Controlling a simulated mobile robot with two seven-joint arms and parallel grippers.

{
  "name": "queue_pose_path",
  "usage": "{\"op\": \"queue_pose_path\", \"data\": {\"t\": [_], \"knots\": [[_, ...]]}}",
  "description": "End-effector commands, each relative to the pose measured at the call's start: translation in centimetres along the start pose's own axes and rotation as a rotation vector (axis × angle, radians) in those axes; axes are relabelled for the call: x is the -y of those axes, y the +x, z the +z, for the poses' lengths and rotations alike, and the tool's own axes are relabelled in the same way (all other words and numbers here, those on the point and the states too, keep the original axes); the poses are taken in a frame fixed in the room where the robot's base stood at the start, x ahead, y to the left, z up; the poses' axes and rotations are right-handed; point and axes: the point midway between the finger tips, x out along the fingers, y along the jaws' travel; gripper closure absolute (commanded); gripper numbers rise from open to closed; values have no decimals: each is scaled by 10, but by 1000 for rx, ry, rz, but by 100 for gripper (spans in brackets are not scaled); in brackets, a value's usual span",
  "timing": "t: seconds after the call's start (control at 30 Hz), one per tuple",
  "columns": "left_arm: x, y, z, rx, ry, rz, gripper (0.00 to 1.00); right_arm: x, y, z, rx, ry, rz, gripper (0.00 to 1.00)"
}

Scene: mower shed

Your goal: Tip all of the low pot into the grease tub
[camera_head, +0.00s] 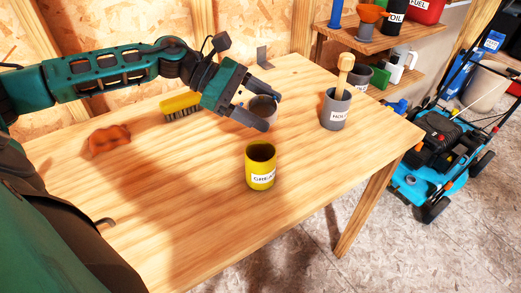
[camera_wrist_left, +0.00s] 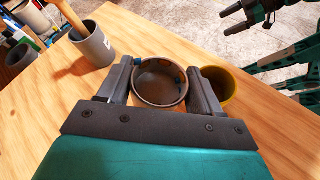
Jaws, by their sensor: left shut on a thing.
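The low pot (camera_head: 262,106) is a small, dark grey-brown round pot. My left gripper (camera_head: 257,112) is shut on it, with one finger on each side. In the left wrist view the pot (camera_wrist_left: 160,84) looks upright, its mouth open to the camera. Small blue spots show along its inner wall; I cannot tell what they are. I cannot tell whether its base touches the table. The yellow grease tub (camera_head: 260,168) stands upright nearer the front, apart from the pot; its rim shows behind a finger in the wrist view (camera_wrist_left: 222,84). My right gripper (camera_wrist_left: 229,19) looks open and empty.
A grey labelled pot (camera_head: 335,109) with a wooden-handled tool stands to the right on the wooden table (camera_head: 190,210). A yellow brush (camera_head: 181,106) and an orange-brown lump (camera_head: 109,138) lie at left. A small bracket (camera_head: 264,60) is at the back.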

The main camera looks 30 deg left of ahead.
Motion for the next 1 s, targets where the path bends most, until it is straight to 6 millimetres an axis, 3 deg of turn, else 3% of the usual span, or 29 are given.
{"op": "queue_pose_path", "data": {"t": [0.17,0.57,0.77,1.0], "knots": [[-7,7,-20,43,-108,-44,67,3,7,4,-5,2,-9,0],[-21,5,-27,92,-252,-106,67,3,9,3,-10,1,-10,0],[-26,-3,-14,95,-260,-111,67,3,5,-2,-8,1,-10,0],[-36,-19,16,94,-258,-111,67,4,-4,-12,-5,1,-9,0]]}}
